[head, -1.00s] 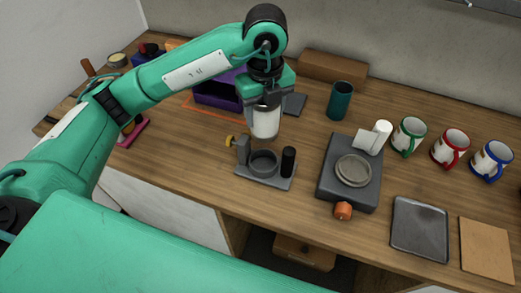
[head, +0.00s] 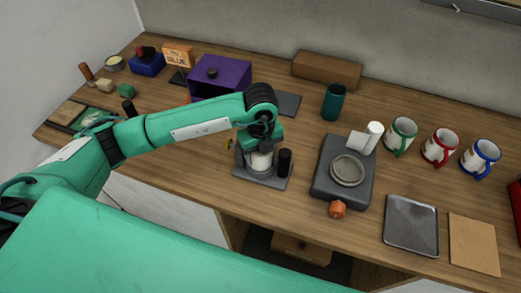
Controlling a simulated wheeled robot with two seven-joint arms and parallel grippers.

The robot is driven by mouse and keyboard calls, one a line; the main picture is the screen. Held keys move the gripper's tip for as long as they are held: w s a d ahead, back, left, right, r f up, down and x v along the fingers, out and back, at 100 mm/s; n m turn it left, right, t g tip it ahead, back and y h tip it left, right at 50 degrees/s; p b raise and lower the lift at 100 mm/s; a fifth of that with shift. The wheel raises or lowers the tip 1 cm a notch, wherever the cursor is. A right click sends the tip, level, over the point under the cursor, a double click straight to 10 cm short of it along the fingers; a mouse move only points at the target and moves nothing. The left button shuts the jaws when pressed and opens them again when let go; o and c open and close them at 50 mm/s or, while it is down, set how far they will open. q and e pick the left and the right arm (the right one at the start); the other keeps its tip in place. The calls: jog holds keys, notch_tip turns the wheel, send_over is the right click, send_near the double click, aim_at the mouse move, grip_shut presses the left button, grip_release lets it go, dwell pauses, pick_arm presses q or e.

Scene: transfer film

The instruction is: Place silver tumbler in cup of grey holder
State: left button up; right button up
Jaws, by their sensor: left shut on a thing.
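The silver tumbler (head: 261,161) is upright between the fingers of my left gripper (head: 261,149), which is shut on it. The tumbler's lower end is at the cup of the grey holder (head: 263,182); whether it rests on the cup's floor I cannot tell. The gripper and wrist hide the tumbler's top. The holder has a grey base, a black cylinder (head: 285,162) on its right side and a post on its left, partly hidden by my gripper. My right gripper is not in view.
Right of the holder stands a dark scale-like device (head: 326,185) with a round dish and an orange knob. A purple box (head: 232,73) is behind my arm.

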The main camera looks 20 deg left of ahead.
pick_arm(q)
jog(key=shift+f, duration=0.15)
jog(key=o, duration=1.1)
jog(key=shift+r, duration=0.45)
notch_tip(320, 180, up, 12)
jog(key=b, duration=0.3)
jog(key=shift+f+b, duration=0.25)
jog(key=shift+b, duration=0.1)
